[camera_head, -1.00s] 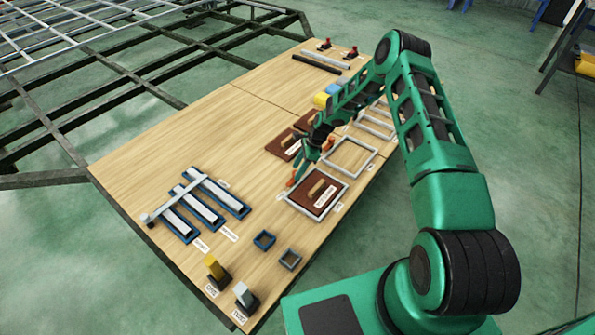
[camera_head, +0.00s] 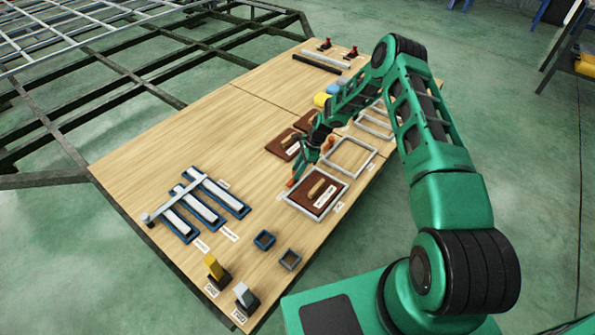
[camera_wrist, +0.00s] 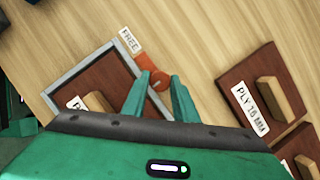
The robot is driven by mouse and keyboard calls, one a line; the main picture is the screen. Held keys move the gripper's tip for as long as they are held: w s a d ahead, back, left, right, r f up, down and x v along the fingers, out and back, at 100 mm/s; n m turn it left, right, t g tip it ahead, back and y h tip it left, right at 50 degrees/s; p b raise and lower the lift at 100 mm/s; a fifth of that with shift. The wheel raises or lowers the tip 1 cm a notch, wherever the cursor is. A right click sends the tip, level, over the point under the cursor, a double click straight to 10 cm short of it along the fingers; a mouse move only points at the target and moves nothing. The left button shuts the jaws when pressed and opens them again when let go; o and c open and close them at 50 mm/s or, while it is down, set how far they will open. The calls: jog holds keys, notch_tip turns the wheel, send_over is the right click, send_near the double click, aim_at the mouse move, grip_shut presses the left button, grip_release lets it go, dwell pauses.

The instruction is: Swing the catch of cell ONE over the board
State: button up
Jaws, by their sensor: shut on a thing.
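A brown board (camera_head: 308,203) with a wooden handle lies in a grey frame (camera_head: 342,189), the nearest of a row of cells. The wrist view shows part of this board (camera_wrist: 117,72) and frame (camera_wrist: 81,65). An orange catch (camera_wrist: 152,74) stands at the frame's edge, beside a "FREE" label (camera_wrist: 129,39). It also shows in the head view (camera_head: 291,183). My gripper (camera_wrist: 160,86) is shut on the catch, one finger on each side. The catch lies along the frame's edge, not clearly over the board. My gripper hides part of the board. I cannot read a cell number.
An empty grey frame (camera_head: 352,155) with another orange catch (camera_head: 329,144) lies just beyond. Brown boards with handles, one labelled "PLY 18 MM" (camera_wrist: 249,109), lie beside the cells. Blue trays (camera_head: 238,207) with a grey bar stand at left. The middle of the table (camera_head: 200,140) is clear.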

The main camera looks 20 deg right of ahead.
jog(key=n, duration=0.2)
jog(key=w+n+g, duration=0.1)
jog(key=n, duration=0.1)
jog(key=shift+r+g, duration=0.1)
jog(key=shift+g, duration=0.2)
jog(key=n, duration=0.2)
jog(key=n+g+h, duration=0.1)
jog(key=n, duration=0.2)
jog(key=shift+w+g, duration=0.1)
jog(key=shift+g, duration=0.2)
jog(key=n, duration=0.2)
jog(key=n+g+h, duration=0.1)
jog(key=n, duration=0.1)
jog(key=shift+w+a, duration=0.15)
jog(key=shift+a, duration=0.05)
jog(key=shift+a+n+g+h, duration=0.15)
jog(key=shift+n+h, duration=0.3)
jog(key=shift+n, duration=0.6)
jog(key=shift+n+g+h, duration=0.15)
jog(key=shift+n+h, duration=0.3)
jog(key=shift+n, duration=0.6)
jog(key=o, duration=1)
jog(key=shift+s, duration=0.2)
